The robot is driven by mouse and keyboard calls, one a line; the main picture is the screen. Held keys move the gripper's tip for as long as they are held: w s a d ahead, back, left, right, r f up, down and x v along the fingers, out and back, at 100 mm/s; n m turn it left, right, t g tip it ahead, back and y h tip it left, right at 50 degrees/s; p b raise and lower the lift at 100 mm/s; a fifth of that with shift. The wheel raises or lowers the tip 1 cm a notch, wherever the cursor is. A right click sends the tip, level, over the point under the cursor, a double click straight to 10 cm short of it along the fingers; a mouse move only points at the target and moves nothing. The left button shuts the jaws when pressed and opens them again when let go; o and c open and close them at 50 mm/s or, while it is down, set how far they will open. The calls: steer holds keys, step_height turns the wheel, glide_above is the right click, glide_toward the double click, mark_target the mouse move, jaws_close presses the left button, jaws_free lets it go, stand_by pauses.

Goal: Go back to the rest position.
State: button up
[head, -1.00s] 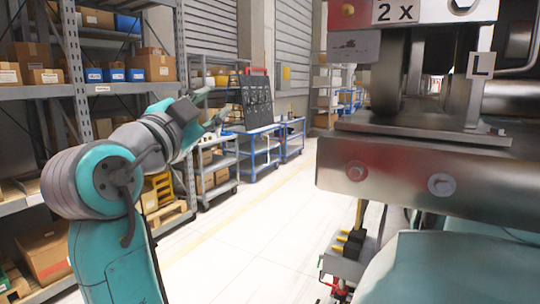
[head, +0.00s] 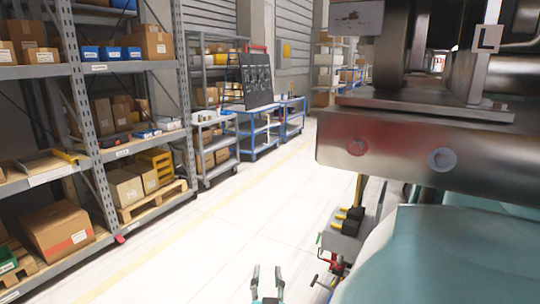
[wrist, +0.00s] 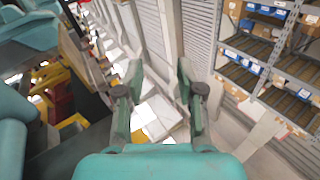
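My gripper (head: 267,274) shows at the bottom middle of the head view, in front of the white floor. Its two fingers point up in the picture and stand apart with nothing between them. In the wrist view my gripper (wrist: 159,80) is also open and empty, with a clear gap between the fingers. Most of my arm is out of the head view.
Shelving (head: 88,130) with boxes stands at the left, with carts (head: 258,135) beyond. A large metal beam (head: 410,150) fills the right side. A small grey block with yellow-tipped fittings (head: 345,232) stands below it. White floor (head: 225,230) lies clear between them.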

steer(key=s+d+f+n+g+y, duration=0.1)
steer(key=s+d+f+n, duration=0.1)
steer(key=s+d+f, duration=0.65)
steer(key=s+d+f+n+g+y, duration=0.15)
steer(key=s+d+f, duration=0.25)
steer(key=s+f, duration=0.85)
steer(key=s+d+r+h, duration=0.1)
steer(key=s+d, duration=0.1)
steer(key=s, duration=0.6)
steer(key=s+d+r+m+g+h, duration=0.1)
steer(key=s+d+r, duration=0.1)
steer(key=s, duration=0.7)
steer(key=s+d+r+m+h, duration=0.1)
steer(key=s+d, duration=0.1)
steer(key=s, duration=0.7)
steer(key=shift+s+d+r+g, duration=0.2)
steer(key=shift+d+r+g, duration=0.1)
steer(key=shift+r+g, duration=0.05)
steer(key=shift+d, duration=0.1)
